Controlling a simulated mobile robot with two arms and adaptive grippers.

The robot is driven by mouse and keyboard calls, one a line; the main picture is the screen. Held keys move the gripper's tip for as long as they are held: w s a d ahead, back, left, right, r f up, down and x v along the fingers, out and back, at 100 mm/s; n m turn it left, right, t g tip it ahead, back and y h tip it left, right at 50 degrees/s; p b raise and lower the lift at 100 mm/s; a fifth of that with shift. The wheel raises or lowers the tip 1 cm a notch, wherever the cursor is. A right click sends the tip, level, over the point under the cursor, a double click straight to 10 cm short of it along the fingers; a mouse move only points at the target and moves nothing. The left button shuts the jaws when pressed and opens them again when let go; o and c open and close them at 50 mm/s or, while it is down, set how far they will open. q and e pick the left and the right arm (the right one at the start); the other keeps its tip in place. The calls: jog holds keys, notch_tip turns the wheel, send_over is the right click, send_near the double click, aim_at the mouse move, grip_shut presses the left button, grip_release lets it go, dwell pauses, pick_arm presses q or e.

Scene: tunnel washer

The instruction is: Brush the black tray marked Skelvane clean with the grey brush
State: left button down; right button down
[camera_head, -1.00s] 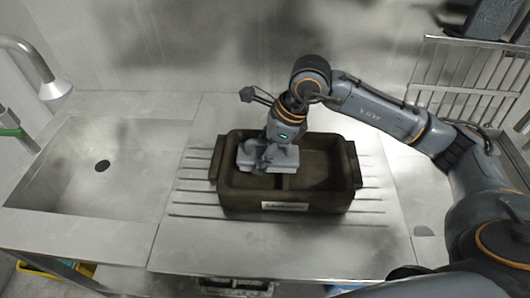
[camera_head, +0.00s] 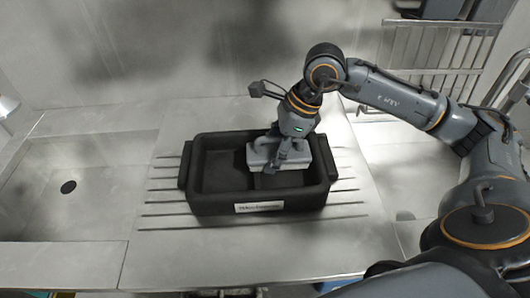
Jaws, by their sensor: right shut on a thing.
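The black tray (camera_head: 212,204) sits on the ribbed steel drainboard in the middle of the view. It has a white label (camera_head: 259,207) on its front wall, too small to read surely. My right gripper (camera_head: 281,151) points down into the tray, right of its middle. It is shut on the grey brush (camera_head: 296,161), whose pale block sits inside the tray near the far right part. Whether the bristles touch the tray floor is hidden. The tray's visible inside looks evenly dark. My left gripper is out of view.
A sink basin (camera_head: 80,165) with a dark drain lies at the left, with part of a tap (camera_head: 8,106) at the edge. A wire rack (camera_head: 435,48) stands at the back right. The drainboard around the tray is clear.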

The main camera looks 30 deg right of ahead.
aim_at(248, 152)
jog(key=shift+w+a+f, duration=0.15)
jog(key=shift+a+f, duration=0.1)
jog(key=shift+a, duration=0.4)
jog(key=shift+w+a+r+p, duration=0.1)
jog(key=shift+w+a+p, duration=0.2)
jog(key=shift+a, duration=0.25)
jog(key=shift+w+a, duration=0.25)
jog(key=shift+a, duration=0.3)
jog(key=shift+w+a, duration=0.2)
jog(key=shift+a, duration=0.3)
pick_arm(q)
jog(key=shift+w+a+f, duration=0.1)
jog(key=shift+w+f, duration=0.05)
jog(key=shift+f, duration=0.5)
pick_arm(e)
jog(key=shift+r, duration=0.1)
